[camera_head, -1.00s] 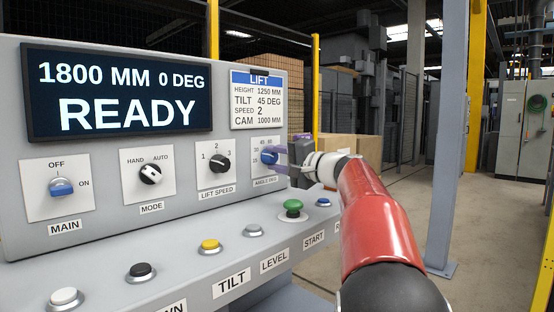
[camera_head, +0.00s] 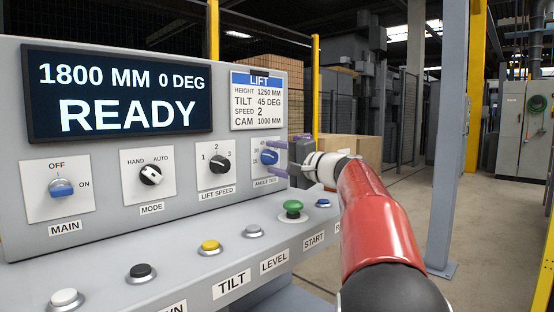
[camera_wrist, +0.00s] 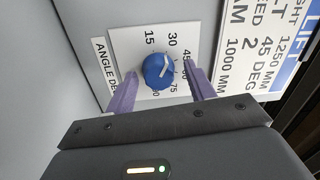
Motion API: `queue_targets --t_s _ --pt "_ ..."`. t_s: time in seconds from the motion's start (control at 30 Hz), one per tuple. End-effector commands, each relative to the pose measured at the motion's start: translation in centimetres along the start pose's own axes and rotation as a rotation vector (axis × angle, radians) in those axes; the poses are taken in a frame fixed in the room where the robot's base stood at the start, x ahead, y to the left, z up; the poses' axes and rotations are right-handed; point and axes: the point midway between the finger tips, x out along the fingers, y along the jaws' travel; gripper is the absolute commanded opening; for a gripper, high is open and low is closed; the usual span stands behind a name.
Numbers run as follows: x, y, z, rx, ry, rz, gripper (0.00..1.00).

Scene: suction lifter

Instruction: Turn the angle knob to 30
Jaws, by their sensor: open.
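The blue angle knob (camera_head: 269,157) is on its white scale plate at the right end of the panel's knob row. In the wrist view the knob (camera_wrist: 158,72) shows a white pointer line slanting to the upper right, roughly toward the 30 to 45 side of the scale; the exact value is hard to read. My gripper (camera_head: 279,157) is just right of the knob, facing the panel. In the wrist view its two purple fingers (camera_wrist: 162,77) are open, one on each side of the knob, with gaps between fingers and knob. Part of the scale is hidden by the right finger.
The display (camera_head: 118,93) reads 1800 MM, 0 DEG, READY. The lift card (camera_head: 257,101) lists TILT 45 DEG. The lift speed knob (camera_head: 219,163) is to the left. A green button (camera_head: 293,208) and a blue button (camera_head: 323,202) sit below my gripper.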

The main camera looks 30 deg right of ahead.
Motion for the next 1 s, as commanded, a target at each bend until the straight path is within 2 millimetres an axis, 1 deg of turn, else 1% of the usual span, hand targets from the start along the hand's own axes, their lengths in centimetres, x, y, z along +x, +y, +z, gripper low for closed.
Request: queue_targets --t_s 0.07,0.17,0.4,0.5,0.6,0.73,1.0 --pt "-0.2 0.1 0.0 0.000 0.001 0.001 0.54" --pt "-1.1 0.2 -0.1 0.000 0.002 0.001 0.54" --pt "-5.2 0.2 0.0 -0.001 0.004 0.000 0.54" --pt "-6.6 0.1 0.0 -0.001 0.002 0.000 0.54" --pt "-7.5 0.0 0.0 -0.001 0.001 -0.001 0.54" --pt "-7.8 0.0 0.0 0.000 0.001 0.000 0.54" --pt "-7.8 0.0 0.0 0.000 0.000 0.000 0.54"
